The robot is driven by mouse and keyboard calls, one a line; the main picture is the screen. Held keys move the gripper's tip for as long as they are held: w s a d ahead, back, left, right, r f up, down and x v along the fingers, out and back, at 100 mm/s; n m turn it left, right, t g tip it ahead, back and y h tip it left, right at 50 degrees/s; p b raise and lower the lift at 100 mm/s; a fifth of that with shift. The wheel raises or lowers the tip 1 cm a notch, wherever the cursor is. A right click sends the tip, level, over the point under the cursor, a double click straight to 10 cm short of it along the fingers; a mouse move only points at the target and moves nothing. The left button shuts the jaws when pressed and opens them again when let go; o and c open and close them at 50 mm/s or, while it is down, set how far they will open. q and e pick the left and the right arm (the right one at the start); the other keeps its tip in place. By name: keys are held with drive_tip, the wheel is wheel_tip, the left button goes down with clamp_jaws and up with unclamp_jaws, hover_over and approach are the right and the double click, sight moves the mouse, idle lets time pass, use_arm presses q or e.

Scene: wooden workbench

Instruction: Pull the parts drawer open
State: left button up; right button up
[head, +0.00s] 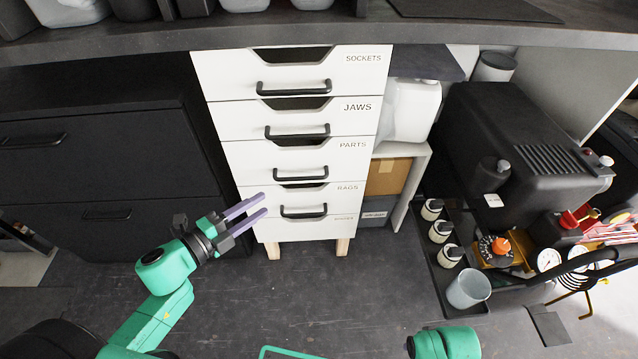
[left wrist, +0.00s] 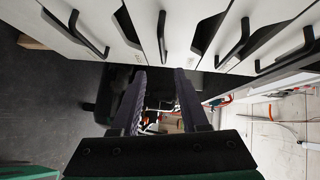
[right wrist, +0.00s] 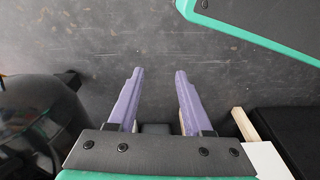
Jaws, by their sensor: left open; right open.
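The parts drawer (head: 258,153) is the third white front from the top of a drawer cabinet, labelled PARTS. It looks shut, flush with its neighbours, with a black bar handle (head: 300,174). My left gripper (head: 264,203) is open and empty, low in front of the cabinet's left side, apart from the handles. Its fingers (left wrist: 160,75) also show in the left wrist view, below a row of handles; I cannot tell for certain which is the parts handle there. My right gripper (right wrist: 158,72) is open and empty above the dark floor.
The SOCKETS (head: 225,68), JAWS (head: 235,115) and RAGS (head: 262,197) fronts look shut. The workbench top (head: 150,42) overhangs the cabinet. A black machine (head: 525,125) and a grey cup (head: 468,289) stand at right. The floor (head: 340,290) before the cabinet is clear.

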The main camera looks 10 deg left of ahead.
sight(297, 180)
use_arm(q)
drive_tip(key=b+x, duration=0.1)
drive_tip(key=x, duration=1.2)
drive_tip(key=shift+w+d+r, duration=0.15)
drive_tip(key=shift+w, duration=0.2)
clamp_jaws()
use_arm(e)
drive_tip(key=r, duration=0.4)
drive_tip(key=shift+w+a, duration=0.3)
drive_tip(key=shift+a, duration=0.1)
